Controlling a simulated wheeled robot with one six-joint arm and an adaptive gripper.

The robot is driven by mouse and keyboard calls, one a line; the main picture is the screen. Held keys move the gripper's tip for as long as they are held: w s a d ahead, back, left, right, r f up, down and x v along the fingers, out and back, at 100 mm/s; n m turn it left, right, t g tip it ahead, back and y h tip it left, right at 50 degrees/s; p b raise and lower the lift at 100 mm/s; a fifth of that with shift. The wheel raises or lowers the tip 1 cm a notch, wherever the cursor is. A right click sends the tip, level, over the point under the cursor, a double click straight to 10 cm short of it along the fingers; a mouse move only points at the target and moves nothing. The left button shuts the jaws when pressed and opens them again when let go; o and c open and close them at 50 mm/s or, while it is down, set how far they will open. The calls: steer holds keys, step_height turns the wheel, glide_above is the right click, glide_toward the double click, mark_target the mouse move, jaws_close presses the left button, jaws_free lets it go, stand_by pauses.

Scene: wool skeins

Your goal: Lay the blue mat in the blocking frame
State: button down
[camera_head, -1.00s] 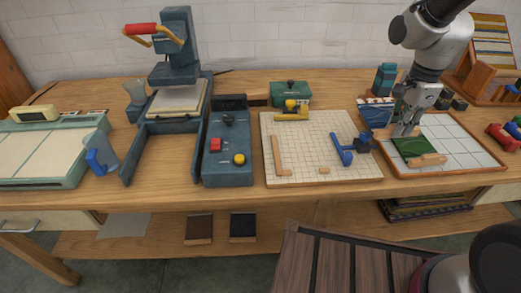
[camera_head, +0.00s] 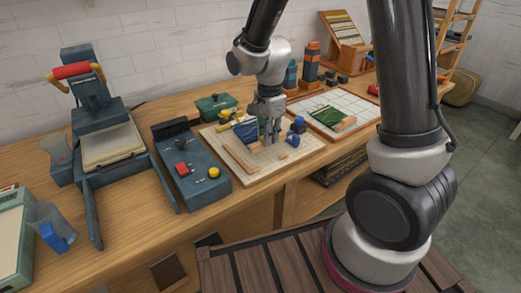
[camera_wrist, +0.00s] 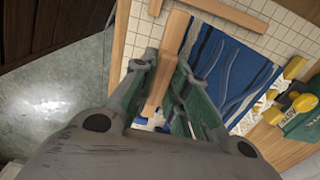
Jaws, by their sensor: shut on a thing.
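The blue mat (camera_wrist: 235,65) has darker and pale wavy stripes and a wooden bar (camera_wrist: 172,45) along one edge. My gripper (camera_wrist: 166,72) is shut on that bar in the wrist view. In the head view my gripper (camera_head: 270,138) is over the gridded blocking frame (camera_head: 238,168), with the blue mat (camera_head: 246,132) just left of it. The frame has a wooden strip (camera_head: 240,158) at its left and a blue clamp (camera_head: 297,127) at its right. Whether the mat touches the board, I cannot tell.
A green mat (camera_head: 325,114) with a wooden bar lies on the white-tiled tray (camera_head: 362,108) to the right. A control box (camera_head: 190,165) with red and yellow knobs stands left of the frame. A green box (camera_head: 214,106) and a yellow clamp (camera_head: 226,115) are behind it.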

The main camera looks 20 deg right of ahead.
mark_target(268, 158)
steer(key=shift+f, duration=2.55)
steer(key=shift+f, duration=0.1)
steer(key=c, duration=1.4)
jaws_free()
